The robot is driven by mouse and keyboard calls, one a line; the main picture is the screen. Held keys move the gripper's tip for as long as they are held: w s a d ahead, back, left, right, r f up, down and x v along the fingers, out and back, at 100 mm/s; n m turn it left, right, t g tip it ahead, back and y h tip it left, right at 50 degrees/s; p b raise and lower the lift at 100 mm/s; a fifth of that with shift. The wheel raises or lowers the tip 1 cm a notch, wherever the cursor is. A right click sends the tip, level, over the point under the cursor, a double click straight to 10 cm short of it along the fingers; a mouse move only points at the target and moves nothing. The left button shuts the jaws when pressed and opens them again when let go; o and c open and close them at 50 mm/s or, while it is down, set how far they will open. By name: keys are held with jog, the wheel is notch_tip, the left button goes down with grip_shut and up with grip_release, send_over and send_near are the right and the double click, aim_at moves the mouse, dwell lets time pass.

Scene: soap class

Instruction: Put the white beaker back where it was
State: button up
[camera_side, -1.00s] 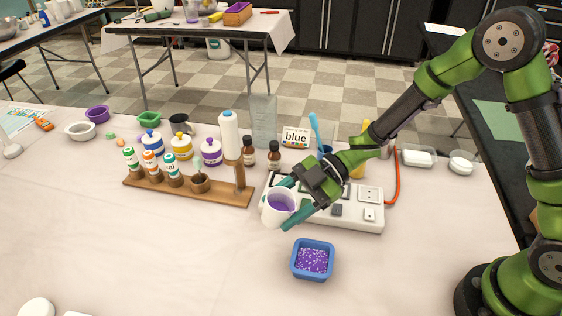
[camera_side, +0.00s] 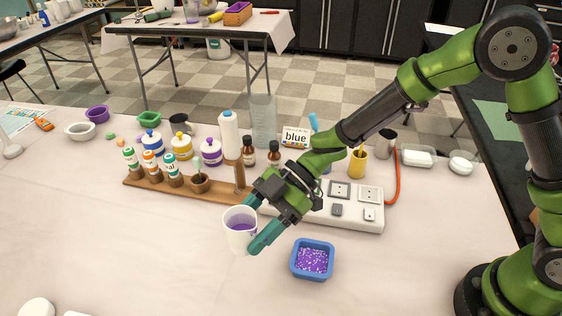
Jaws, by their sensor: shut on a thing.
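The white beaker (camera_side: 239,231) has purple liquid inside and is nearly upright. My gripper (camera_side: 256,228) is shut on it, with teal fingers at its right side. The beaker appears to be over the table in front of the wooden rack; I cannot tell whether its base touches the cloth. A blue square mould (camera_side: 313,260) with purple, speckled contents sits to the right of the beaker, apart from it.
The wooden rack (camera_side: 215,194) with several small bottles stands behind the beaker. A white hotplate or power unit (camera_side: 350,205) lies under my arm. The front left of the table (camera_side: 120,250) is clear.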

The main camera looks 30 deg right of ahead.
jog(key=s+a+r+m+t+h, duration=0.1)
jog(key=a+r+m+t+h, duration=0.1)
jog(key=a+r+m+t, duration=0.4)
jog(key=shift+s+a+r+m+t, duration=0.2)
jog(key=shift+s+a+m+t, duration=0.05)
jog(key=shift+a+m+t, duration=0.75)
jog(key=shift+d+f+m+t+h, duration=0.55)
jog(key=shift+d+m+t+h, duration=0.05)
jog(key=shift+d+m+t, duration=0.1)
jog(key=d+f+m+h, duration=0.1)
jog(key=d, duration=0.1)
jog(key=d+f+m+t+h, duration=0.1)
jog(key=d+f, duration=0.1)
jog(key=d+f+m+t+h, duration=0.1)
jog(key=d, duration=0.1)
jog(key=shift+w+d+f+m, duration=0.1)
jog(key=shift+w+f+m, duration=0.1)
jog(key=shift+w+m, duration=0.1)
notch_tip(320, 180, down, 10)
